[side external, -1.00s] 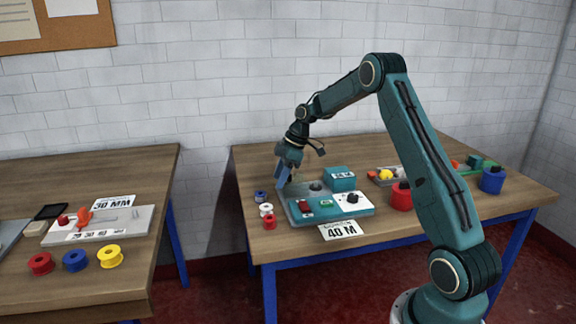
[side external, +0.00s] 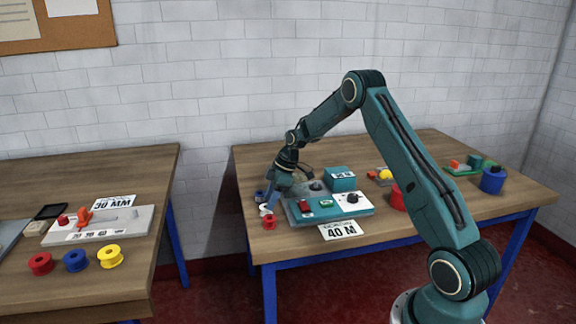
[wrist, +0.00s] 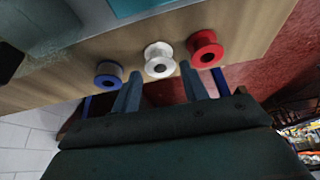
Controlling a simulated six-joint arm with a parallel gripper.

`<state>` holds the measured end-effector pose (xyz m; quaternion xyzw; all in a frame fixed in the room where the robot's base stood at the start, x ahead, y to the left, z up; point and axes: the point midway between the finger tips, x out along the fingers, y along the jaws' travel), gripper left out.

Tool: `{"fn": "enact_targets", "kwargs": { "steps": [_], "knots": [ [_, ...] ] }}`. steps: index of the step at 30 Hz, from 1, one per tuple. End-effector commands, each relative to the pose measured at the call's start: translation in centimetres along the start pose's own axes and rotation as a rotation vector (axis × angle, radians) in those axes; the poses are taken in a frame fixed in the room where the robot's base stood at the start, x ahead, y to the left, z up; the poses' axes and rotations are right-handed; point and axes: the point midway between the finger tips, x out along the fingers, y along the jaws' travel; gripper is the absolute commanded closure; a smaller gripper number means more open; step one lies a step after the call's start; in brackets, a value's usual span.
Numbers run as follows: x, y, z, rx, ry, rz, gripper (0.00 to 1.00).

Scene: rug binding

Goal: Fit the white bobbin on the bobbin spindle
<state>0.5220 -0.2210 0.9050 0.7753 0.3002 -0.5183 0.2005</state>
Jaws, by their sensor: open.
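The white bobbin (side external: 264,210) stands on the table between a blue bobbin (side external: 260,196) and a red bobbin (side external: 268,223). In the wrist view, the white bobbin (wrist: 159,58) is just ahead of my fingertips, roughly centred between them. My gripper (wrist: 161,80) is open and empty; in the side view my gripper (side external: 269,204) is low beside the white bobbin and partly covers it. The teal and grey winder (side external: 342,210) sits to the right of the bobbins. A dark round part (side external: 316,186) shows on its top; I cannot tell whether it is the bobbin spindle.
A "40 M" card (side external: 340,231) lies in front of the winder. A red drum (side external: 398,197) and a blue drum (side external: 493,180) stand farther right. A second table on the left holds red, blue and yellow bobbins (side external: 110,257). A gap separates the tables.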

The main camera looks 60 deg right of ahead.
Motion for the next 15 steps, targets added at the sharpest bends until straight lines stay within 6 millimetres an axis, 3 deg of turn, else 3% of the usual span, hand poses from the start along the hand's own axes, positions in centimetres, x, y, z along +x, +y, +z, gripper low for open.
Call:
{"fn": "enact_targets", "kwargs": {
  "steps": [6, 15],
  "knots": [
    [2.4, -0.1, 0.0, -0.001, 0.000, -0.001, 0.56],
    [3.0, 0.0, 0.0, -0.001, -0.001, 0.000, 0.56]
  ]
}}
